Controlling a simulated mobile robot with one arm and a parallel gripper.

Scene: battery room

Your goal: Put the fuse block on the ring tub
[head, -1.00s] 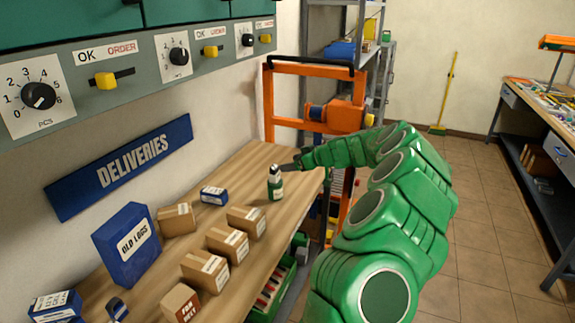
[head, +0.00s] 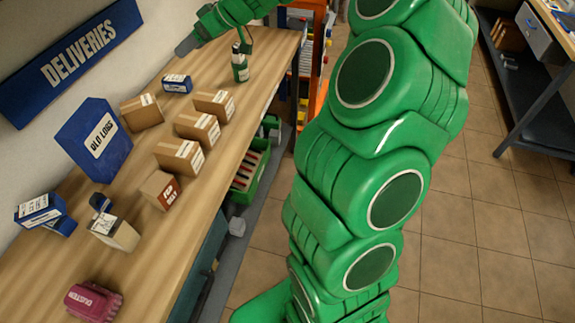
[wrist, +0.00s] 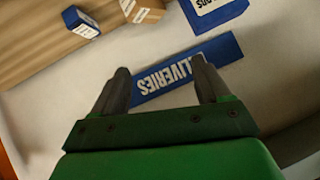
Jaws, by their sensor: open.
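I cannot tell for sure which thing is the fuse block or the ring tub, as the small labels are not readable. A small blue-and-white box (head: 177,83) lies near the wall on the wooden bench (head: 225,150); it also shows in the wrist view (wrist: 80,22). A pink-red ribbed item (head: 93,301) with a pale label lies at the near end. My gripper (head: 188,45) is open and empty, above the far part of the bench near the wall. In the wrist view its two fingers (wrist: 160,88) stand apart before the wall and the Deliveries sign.
Several cardboard boxes (head: 197,129) stand mid-bench. The blue Old Logs box (head: 95,139) is behind them. A green bottle (head: 240,65) stands at the far end. A blue-white carton (head: 43,213) and a pale block (head: 114,232) lie nearer. The tiled floor (head: 455,260) at right is clear.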

